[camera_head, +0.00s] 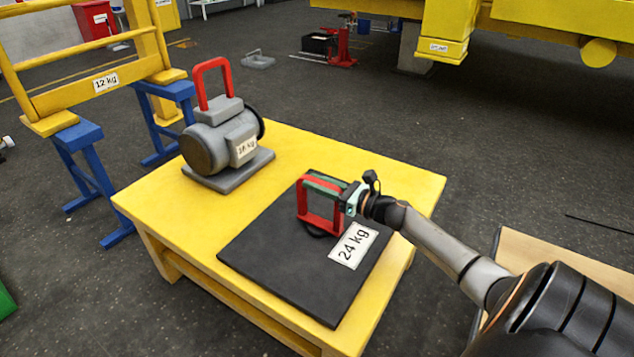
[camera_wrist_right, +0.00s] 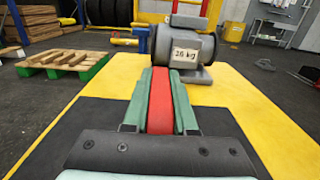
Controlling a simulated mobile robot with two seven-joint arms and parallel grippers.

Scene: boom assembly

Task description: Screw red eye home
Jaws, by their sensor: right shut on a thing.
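The red eye (camera_head: 322,221) is a square red loop standing upright on the black plate (camera_head: 285,268) labelled 24 kg. A dark round foot shows at its base; how deep it sits in the plate I cannot tell. My right gripper (camera_head: 326,185) comes in from the right and is shut on the top bar of the eye. In the right wrist view the red bar (camera_wrist_right: 160,105) lies between the two green fingers. My left gripper is in neither view.
The plate lies on a yellow table (camera_head: 375,171). A grey motor (camera_head: 222,140) labelled 16 kg, with a red handle, stands at the table's back left. A yellow frame (camera_head: 75,95) marked 12 kg rests on blue trestles (camera_head: 85,170) at the left. The table's right back corner is clear.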

